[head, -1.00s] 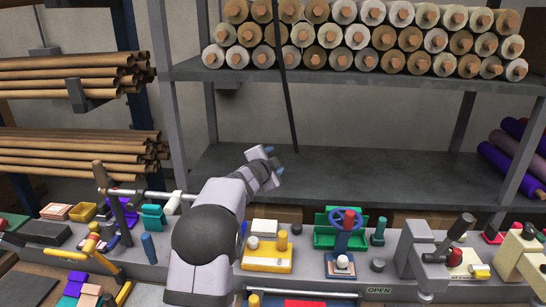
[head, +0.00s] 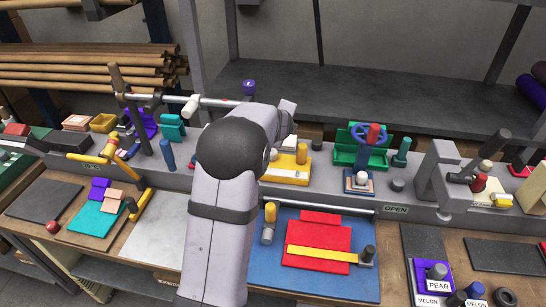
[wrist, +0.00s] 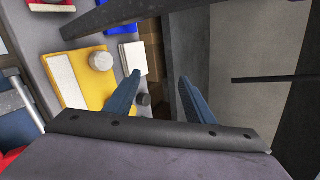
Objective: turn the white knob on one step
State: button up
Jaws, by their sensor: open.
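A round white knob (wrist: 101,61) stands on a yellow base (wrist: 85,75) in the wrist view. In the head view the yellow base (head: 283,171) shows beside my arm, which seems to cover its knob. Another small white knob (head: 362,179) sits on a blue base to the right, so I cannot be sure which knob is meant. My gripper (wrist: 160,76) is open, its two blue fingers spread with nothing held. In the wrist view the knob lies left of the fingers, apart from them. In the head view the fingers are hidden behind my arm.
A yellow post (head: 303,153) stands on the yellow base. A grey lever bracket (head: 440,175) stands further right. The shelf (head: 400,85) behind is clear.

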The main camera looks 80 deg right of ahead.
jog(key=w+a+f+m+t+b, duration=0.1)
jog(key=f+m, duration=0.1)
jog(key=f, duration=0.1)
jog(key=a+f+m+t+b, duration=0.1)
jog(key=a+f+m+b, duration=0.1)
jog(key=f+m, duration=0.1)
jog(key=w+a+f+m+b, duration=0.1)
jog(key=a+f+m+b, duration=0.1)
jog(key=m, duration=0.1)
jog(key=shift+w+a+f+t, duration=0.1)
jog(key=shift+w+f+t, duration=0.2)
jog(key=shift+f+t, duration=0.1)
jog(key=m+b, duration=0.1)
jog(key=f+m+h+b, duration=0.1)
jog(key=shift+s+a+m, duration=0.2)
jog(key=shift+a+m, duration=0.15)
jog(key=shift+m, duration=0.05)
jog(key=shift+s+a+f+m+h+b, duration=0.15)
jog(key=shift+m+h+b, duration=0.25)
jog(key=shift+m, duration=0.4)
jog(key=shift+p+x, duration=1.5)
jog(key=shift+x, duration=2.1)
jog(key=c, duration=1.1)
